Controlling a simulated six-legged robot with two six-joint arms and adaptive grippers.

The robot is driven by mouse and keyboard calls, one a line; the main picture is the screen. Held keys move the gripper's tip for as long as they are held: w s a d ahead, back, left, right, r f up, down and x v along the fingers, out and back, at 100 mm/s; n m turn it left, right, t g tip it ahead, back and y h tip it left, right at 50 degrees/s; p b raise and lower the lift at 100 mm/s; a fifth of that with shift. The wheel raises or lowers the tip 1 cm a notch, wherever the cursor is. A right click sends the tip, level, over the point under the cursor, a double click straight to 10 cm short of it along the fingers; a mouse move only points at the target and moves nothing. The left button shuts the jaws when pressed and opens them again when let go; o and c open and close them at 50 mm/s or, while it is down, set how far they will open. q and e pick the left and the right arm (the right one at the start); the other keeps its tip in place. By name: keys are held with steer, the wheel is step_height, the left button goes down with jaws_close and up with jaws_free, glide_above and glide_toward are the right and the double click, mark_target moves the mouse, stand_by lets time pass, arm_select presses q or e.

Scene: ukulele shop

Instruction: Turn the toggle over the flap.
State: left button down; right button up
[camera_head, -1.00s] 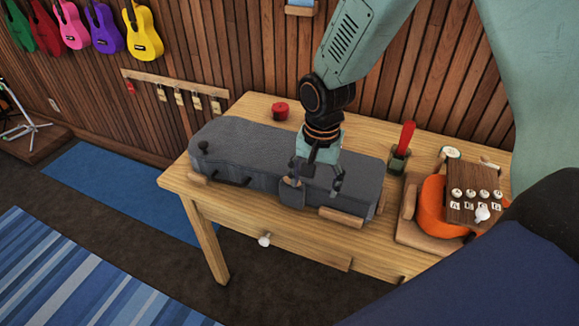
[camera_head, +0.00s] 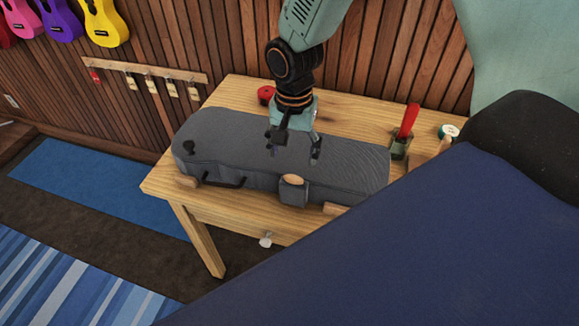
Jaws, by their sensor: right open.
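A grey ukulele case (camera_head: 345,175) lies on the wooden table. A small grey flap (camera_head: 292,194) hangs over its front side, to the right of the dark handle (camera_head: 224,181). A tan oval piece, seemingly the toggle (camera_head: 293,180), shows at the flap's top; I cannot tell exactly how it is turned. My right gripper (camera_head: 293,154) is open and empty, pointing down above the case lid, behind the flap and apart from the toggle. My left gripper is not in view.
A red round tin (camera_head: 266,95) stands at the table's back, behind the case. A holder with a red-handled tool (camera_head: 407,130) and a round white-topped item (camera_head: 448,132) are to the right.

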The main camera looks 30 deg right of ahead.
mark_target(294, 177)
step_height(294, 177, down, 7)
steer(key=shift+d+r, duration=0.1)
steer(key=shift+r, duration=0.05)
steer(key=shift+f, duration=0.3)
steer(key=shift+s, duration=0.25)
steer(key=shift+w+f, duration=0.2)
steer(key=shift+w, duration=0.1)
steer(key=c, duration=0.4)
steer(key=shift+s+r, duration=0.15)
steer(key=shift+s, duration=0.05)
steer(key=c, duration=0.5)
steer(key=shift+w, duration=0.1)
steer(key=shift+c, duration=1.3)
